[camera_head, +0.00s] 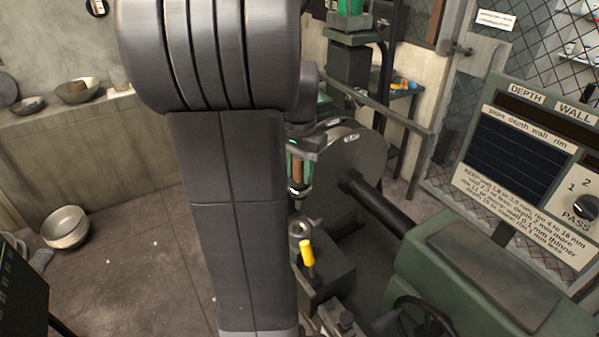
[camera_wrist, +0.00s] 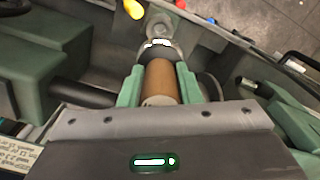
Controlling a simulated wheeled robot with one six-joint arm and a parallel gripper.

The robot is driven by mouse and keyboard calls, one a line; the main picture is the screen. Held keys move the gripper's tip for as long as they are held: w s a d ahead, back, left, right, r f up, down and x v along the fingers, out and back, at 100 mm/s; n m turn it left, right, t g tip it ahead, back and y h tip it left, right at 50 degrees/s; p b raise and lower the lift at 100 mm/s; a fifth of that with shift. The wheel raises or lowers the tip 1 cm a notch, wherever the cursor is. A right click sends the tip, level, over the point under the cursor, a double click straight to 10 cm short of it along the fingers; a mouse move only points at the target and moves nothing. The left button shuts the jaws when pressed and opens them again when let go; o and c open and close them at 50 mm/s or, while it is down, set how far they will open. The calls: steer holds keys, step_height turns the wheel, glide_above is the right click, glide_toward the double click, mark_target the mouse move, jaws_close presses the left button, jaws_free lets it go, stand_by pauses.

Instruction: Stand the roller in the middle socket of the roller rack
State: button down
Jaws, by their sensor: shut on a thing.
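My gripper (camera_head: 299,178) is pointed down, with green fingers shut on the roller. The roller (camera_head: 297,172) is a brown cylinder with a shiny metal end, held upright in the air in the head view. In the wrist view the roller (camera_wrist: 160,80) lies between both green fingers of my gripper (camera_wrist: 160,85), its bright metal end away from the camera. Below it in the head view is a dark block with a round grey fitting (camera_head: 300,229) and a yellow handle (camera_head: 306,252). I cannot make out the roller rack or its middle socket for certain.
A large grey disc (camera_head: 343,172) with a dark shaft (camera_head: 380,205) stands close right of my gripper. The green machine housing (camera_head: 480,270) fills the lower right. A shelf (camera_head: 399,93) with small coloured items is behind.

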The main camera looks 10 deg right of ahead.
steer(key=shift+r+p, duration=1.1)
steer(key=shift+r, duration=0.35)
steer(key=shift+w+f, duration=0.1)
